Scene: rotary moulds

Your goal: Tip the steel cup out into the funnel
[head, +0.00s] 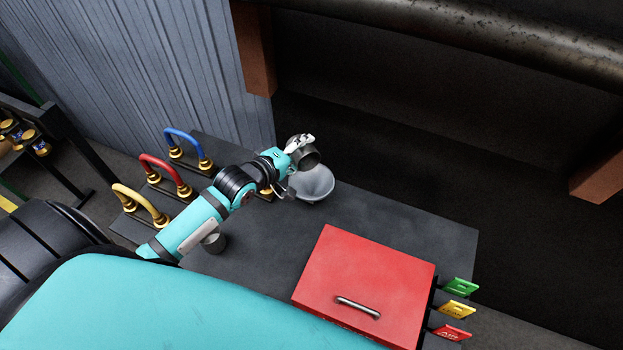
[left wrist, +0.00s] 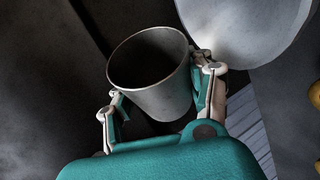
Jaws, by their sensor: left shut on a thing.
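The steel cup (head: 307,159) is held by my left gripper (head: 299,147), above the table beside the funnel's upper left rim in the head view. The cup also shows in the left wrist view (left wrist: 165,98), between the two fingers, with its round mouth open to the camera and a dark inside. I cannot make out any contents. The cup looks tilted in the head view. The grey funnel (head: 316,186) is wide and round, partly hidden by the gripper and cup. It shows close to the cup in the left wrist view (left wrist: 240,25). My right gripper is out of view.
A red box (head: 365,275) with a handle stands on the dark table (head: 430,232), with green, yellow and red tags at its right. Blue, red and yellow hoses (head: 160,160) stand at the left. Another metal cup (head: 213,242) stands beside my left arm.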

